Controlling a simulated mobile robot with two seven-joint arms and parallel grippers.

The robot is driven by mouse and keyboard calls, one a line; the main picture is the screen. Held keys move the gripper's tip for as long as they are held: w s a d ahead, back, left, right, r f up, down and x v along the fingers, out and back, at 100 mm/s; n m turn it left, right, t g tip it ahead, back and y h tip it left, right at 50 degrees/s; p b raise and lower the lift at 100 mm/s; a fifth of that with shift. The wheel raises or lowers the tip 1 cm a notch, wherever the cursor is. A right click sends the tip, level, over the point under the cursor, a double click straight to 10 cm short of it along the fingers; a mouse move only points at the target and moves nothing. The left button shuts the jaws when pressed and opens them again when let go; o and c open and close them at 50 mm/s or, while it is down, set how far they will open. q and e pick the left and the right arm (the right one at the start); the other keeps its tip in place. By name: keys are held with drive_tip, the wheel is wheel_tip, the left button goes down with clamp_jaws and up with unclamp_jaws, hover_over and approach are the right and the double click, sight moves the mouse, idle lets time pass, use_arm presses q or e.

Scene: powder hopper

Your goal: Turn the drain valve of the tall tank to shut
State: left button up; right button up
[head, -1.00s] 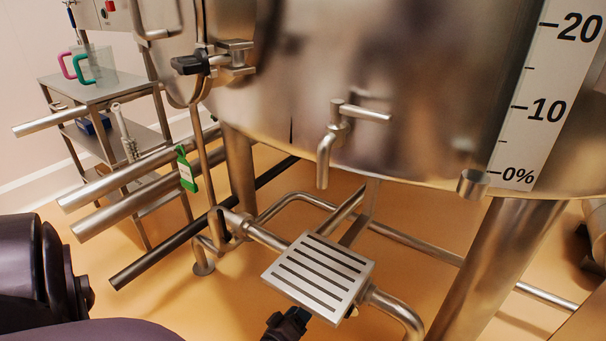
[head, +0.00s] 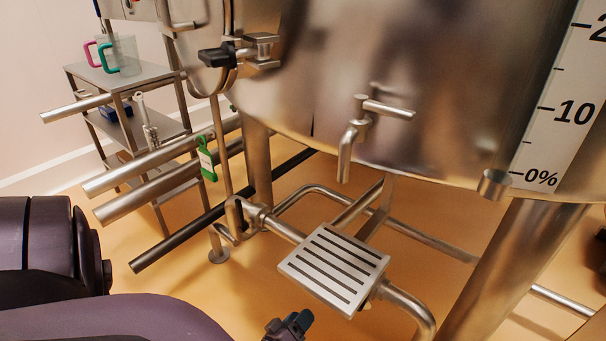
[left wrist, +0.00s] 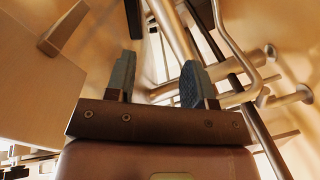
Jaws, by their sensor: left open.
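The tall steel tank (head: 310,90) fills the upper middle and right of the head view. A steel tap (head: 350,145) with a downward spout sticks out from its lower wall. The tap's lever handle (head: 390,109) points right, roughly level, across the spout. It is the only tap-like valve I see low on this tank; no label marks it. My left gripper (head: 290,325) is at the bottom edge, below the tap and the slotted plate, and partly cut off. In the left wrist view my left gripper (left wrist: 157,85) has its fingers apart with nothing between them. My right gripper is not seen.
A slotted steel plate (head: 334,267) on pipes stands under the tap, just above my left gripper. Pipes and tank legs (head: 510,265) crowd the floor. A steel trolley (head: 130,80) with jugs and a green tag (head: 207,160) are at left. A level scale (head: 565,110) is at right.

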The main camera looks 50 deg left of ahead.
use_arm(q)
drive_tip(key=shift+v, duration=0.8)
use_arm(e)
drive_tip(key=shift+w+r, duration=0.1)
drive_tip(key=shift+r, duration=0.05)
use_arm(q)
drive_tip(key=p+v, duration=0.1)
drive_tip(key=v, duration=0.6)
drive_tip(key=shift+s, duration=0.3)
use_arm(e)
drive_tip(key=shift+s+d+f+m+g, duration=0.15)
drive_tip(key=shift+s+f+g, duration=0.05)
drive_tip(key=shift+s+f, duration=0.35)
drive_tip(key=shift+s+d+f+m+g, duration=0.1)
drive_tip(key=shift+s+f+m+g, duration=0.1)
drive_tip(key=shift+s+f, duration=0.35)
use_arm(q)
drive_tip(key=shift+w+d, duration=0.1)
drive_tip(key=shift+w, duration=0.05)
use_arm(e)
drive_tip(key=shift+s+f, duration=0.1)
